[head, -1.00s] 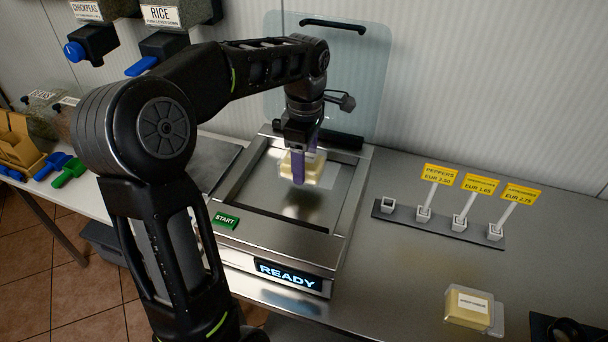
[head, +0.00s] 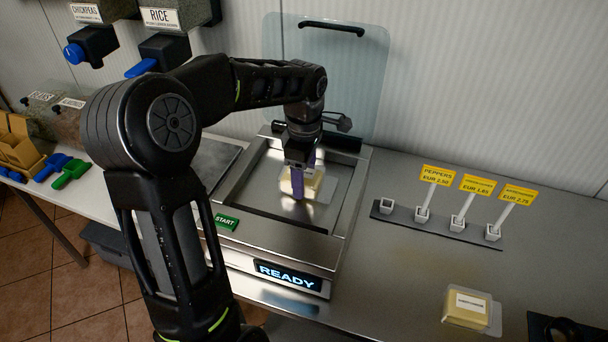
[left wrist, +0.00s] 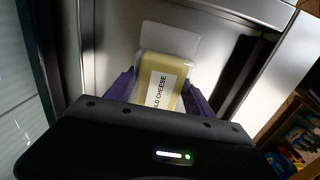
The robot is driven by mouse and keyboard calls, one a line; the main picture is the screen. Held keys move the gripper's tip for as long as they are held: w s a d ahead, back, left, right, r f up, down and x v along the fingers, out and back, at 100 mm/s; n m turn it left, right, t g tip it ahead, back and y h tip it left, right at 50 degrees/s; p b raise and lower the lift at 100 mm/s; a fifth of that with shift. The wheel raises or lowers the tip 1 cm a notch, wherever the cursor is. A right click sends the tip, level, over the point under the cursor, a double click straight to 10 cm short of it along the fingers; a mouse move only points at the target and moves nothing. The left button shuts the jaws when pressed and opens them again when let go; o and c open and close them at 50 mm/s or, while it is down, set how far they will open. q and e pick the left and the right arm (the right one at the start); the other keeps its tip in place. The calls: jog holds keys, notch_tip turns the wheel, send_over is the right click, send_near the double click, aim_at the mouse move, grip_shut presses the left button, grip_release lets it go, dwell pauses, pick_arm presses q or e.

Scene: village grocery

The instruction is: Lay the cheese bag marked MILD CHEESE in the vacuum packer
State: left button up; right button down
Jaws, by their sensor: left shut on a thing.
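The cheese bag (head: 313,184), a yellow block in clear film, is inside the open chamber of the vacuum packer (head: 240,194). In the left wrist view the bag (left wrist: 165,62) has a white label, partly hidden, reading "LD CHEESE". My left gripper (head: 298,184) points down with its purple fingers shut on the bag. In the left wrist view the fingers (left wrist: 160,95) stand on both sides of the block. The bag is low in the chamber; I cannot tell whether it touches the floor. The packer's clear lid (head: 335,85) stands raised, and its display reads READY. My right gripper is not in view.
A second cheese bag (head: 467,308) lies on the counter at the front right, its label too small to read. A rack of yellow price signs (head: 440,222) stands right of the packer. Scoops (head: 70,173) lie at the left. The counter between is clear.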

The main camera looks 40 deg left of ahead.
pick_arm(q)
jog(key=o, duration=1.2)
jog(key=shift+f, duration=0.15)
jog(key=shift+c, duration=0.2)
jog(key=o, duration=0.5)
jog(key=shift+c, duration=0.2)
jog(key=shift+r, duration=0.2)
notch_tip(320, 180, up, 8)
jog(key=shift+w+r+b, duration=0.1)
jog(key=shift+b, duration=0.2)
notch_tip(320, 180, up, 4)
jog(key=p, duration=0.2)
jog(key=shift+p, duration=0.35)
